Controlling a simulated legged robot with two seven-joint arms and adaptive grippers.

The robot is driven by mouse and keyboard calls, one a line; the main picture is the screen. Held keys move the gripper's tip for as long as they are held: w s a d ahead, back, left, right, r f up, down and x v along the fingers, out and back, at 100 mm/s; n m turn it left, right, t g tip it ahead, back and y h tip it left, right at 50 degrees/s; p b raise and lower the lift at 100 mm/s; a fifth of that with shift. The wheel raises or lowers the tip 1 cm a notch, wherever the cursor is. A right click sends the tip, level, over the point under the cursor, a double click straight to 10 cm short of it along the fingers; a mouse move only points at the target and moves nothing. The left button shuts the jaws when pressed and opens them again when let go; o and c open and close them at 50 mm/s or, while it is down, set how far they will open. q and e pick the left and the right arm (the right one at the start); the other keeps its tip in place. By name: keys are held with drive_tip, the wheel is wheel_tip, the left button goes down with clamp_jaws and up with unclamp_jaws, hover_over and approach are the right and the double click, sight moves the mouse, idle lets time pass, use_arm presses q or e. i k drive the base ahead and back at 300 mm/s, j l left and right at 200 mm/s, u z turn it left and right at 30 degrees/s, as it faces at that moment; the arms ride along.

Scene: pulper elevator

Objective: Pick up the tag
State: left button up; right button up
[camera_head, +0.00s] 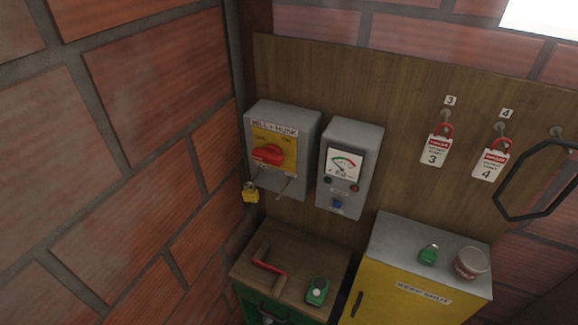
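Two red and white tags hang on the wooden board at the right. The tag marked 3 (434,152) hangs from a hook under a small "3" label. The tag marked 4 (489,165) hangs from a hook under a "4" label, to its right. Each has a red loop at its top. Neither of my grippers is in view, and nothing touches the tags.
A grey switch box (282,150) with a red handle and a grey meter box (349,170) are on the board (400,90). Below stand a wooden-topped cabinet (310,250) and a yellow cabinet (400,296). A black octagonal ring (503,188) hangs far right.

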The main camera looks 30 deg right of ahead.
sight(435, 154)
drive_tip(key=z, duration=1.95)
